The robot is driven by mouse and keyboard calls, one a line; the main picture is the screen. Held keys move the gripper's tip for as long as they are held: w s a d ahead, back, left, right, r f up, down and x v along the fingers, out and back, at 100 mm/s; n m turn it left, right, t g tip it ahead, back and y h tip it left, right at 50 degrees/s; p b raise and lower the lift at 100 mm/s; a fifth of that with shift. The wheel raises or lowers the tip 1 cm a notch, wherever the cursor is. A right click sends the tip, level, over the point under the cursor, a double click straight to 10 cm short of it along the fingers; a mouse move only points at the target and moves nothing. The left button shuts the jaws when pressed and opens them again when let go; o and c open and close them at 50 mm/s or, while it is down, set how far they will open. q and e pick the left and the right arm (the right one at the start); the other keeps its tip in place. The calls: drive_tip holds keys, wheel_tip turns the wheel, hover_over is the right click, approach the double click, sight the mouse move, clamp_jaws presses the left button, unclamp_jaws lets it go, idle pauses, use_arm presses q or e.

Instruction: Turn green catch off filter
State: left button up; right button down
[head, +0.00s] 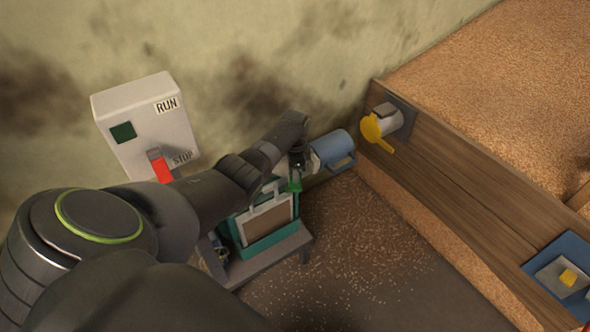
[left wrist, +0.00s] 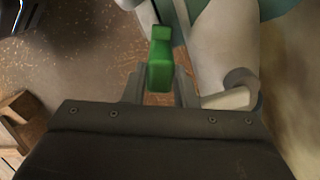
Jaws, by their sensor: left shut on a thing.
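The green catch (head: 295,181) shows just below my left gripper (head: 297,160) in the head view. In the left wrist view the green catch (left wrist: 160,62) stands between the two fingers of my left gripper (left wrist: 160,85), which is shut on it. The filter (head: 268,222) is a teal frame with a tan panel and a pale bracket, on a small grey stand. My left arm covers part of its upper left side. My right gripper is not in view.
A control box (head: 150,125) with a red lever at STOP is on the wall. A blue cylinder (head: 333,148) lies beyond my gripper. A wooden bin wall (head: 470,190) with a yellow handle (head: 376,130) runs along the right. Grain is scattered on the floor.

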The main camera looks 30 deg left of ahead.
use_arm(q)
drive_tip(key=m, duration=0.6)
drive_tip(key=shift+m+p, duration=0.3)
drive_tip(key=m, duration=0.3)
drive_tip(key=shift+m, duration=1.6)
drive_tip(key=o, duration=1)
